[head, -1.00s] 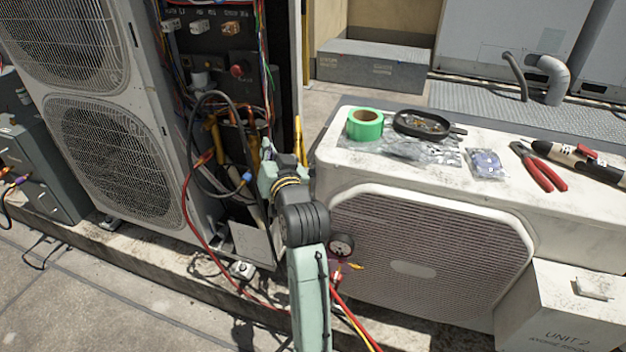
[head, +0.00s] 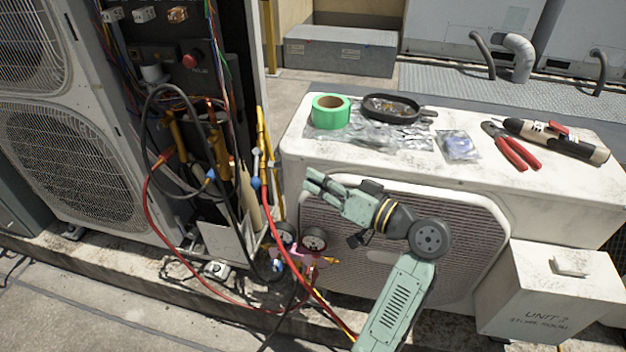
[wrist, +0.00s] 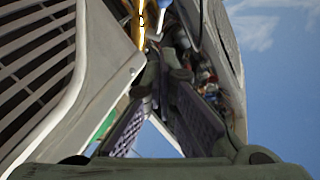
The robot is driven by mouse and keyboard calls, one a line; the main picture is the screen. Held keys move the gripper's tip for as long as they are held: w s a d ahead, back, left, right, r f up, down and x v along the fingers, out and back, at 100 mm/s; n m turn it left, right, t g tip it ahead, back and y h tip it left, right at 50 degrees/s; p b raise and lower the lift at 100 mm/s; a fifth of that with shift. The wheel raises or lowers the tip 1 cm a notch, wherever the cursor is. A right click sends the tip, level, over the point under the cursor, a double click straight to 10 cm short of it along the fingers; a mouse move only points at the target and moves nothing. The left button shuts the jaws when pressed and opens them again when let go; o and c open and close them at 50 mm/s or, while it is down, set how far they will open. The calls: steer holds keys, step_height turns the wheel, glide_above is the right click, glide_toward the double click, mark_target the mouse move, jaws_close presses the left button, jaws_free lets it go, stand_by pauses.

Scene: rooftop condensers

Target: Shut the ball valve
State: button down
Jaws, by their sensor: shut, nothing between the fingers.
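My gripper (head: 309,181) is shut and empty. It points left in the head view, in front of the top left corner of the white outdoor unit. Its dark fingers also show in the wrist view (wrist: 166,80). A blue fitting (head: 256,182) sits on the red and yellow hoses left of my fingertips, apart from them in the picture. Another blue fitting (head: 210,175) sits on the black hose by the open condenser cabinet. I cannot tell which of these is the ball valve, or how its handle stands.
The white unit (head: 480,190) carries green tape (head: 331,111), a black dish (head: 391,108), red pliers (head: 516,148) and a torch-like tool (head: 553,140). A pressure gauge (head: 314,237) and loose hoses hang below my gripper. The tall condenser (head: 70,160) stands left.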

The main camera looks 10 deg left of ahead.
steer(key=p, duration=0.1)
glide_toward(258, 169)
step_height(258, 169, up, 3)
steer(key=w+a, duration=0.2)
steer(key=w, duration=0.1)
steer(key=shift+s+a+f+p, duration=0.15)
steer(key=shift+a+f+p, duration=0.05)
steer(key=shift+a+f, duration=0.45)
steer(key=shift+s+a+f+p, duration=0.2)
steer(key=shift+a+f, duration=0.35)
steer(key=shift+f, duration=0.25)
